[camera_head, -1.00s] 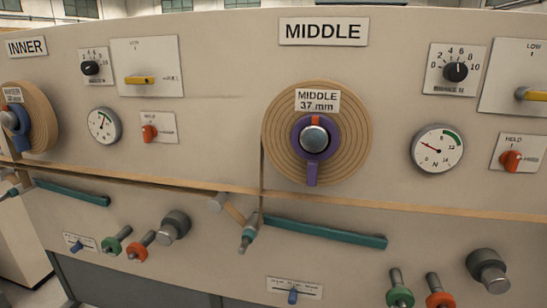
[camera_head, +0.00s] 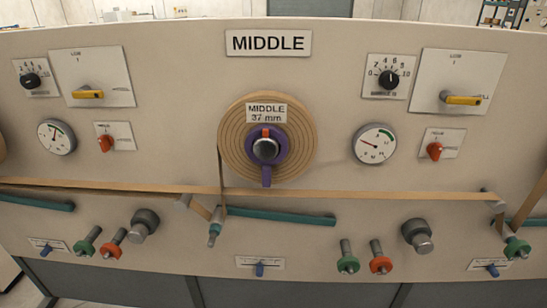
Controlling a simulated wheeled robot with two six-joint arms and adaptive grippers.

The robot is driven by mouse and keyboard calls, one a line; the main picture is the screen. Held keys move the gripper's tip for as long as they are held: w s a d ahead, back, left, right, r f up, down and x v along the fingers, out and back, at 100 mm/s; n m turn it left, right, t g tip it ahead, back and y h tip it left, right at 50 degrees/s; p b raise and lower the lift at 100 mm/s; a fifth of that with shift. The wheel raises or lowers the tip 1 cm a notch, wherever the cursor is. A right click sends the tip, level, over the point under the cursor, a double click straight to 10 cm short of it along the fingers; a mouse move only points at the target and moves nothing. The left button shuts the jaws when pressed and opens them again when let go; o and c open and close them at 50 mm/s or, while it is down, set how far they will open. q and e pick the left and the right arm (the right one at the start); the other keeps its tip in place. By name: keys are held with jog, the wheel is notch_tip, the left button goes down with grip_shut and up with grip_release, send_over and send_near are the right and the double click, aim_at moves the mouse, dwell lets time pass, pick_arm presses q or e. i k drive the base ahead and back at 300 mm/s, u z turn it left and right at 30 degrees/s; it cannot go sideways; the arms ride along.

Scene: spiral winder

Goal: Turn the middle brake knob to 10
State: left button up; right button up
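The black brake knob (camera_head: 389,79) sits on a white square scale plate (camera_head: 376,90) marked from 0 at the left to 10 at the right. It is right of the MIDDLE sign (camera_head: 268,43) and above a round gauge (camera_head: 374,144). Its pointer mark is too small to read surely. The gauge's red needle points to the upper left, toward the low end. The middle tape roll (camera_head: 234,142), labelled "MIDDLE 37 mm", has a purple hub. Neither of my grippers is in view.
A similar black knob (camera_head: 31,80) is at the far left. A yellow lever (camera_head: 462,100) and an orange-red switch (camera_head: 434,151) are right of the knob. Green and red spools (camera_head: 381,264) and a grey cylinder (camera_head: 416,236) stick out below. Nothing stands before the knob.

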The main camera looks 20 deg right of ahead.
aim_at(389, 80)
jog(key=u, duration=0.15)
jog(key=k, duration=0.35)
jog(key=z, duration=0.55)
jog(key=i, duration=0.25)
jog(key=z, duration=1.05)
jog(key=k, duration=0.4)
jog(key=z, duration=1.55)
jog(key=i, duration=1.15)
jog(key=u, duration=1.05)
jog(key=i, duration=0.6)
jog(key=u, duration=0.65)
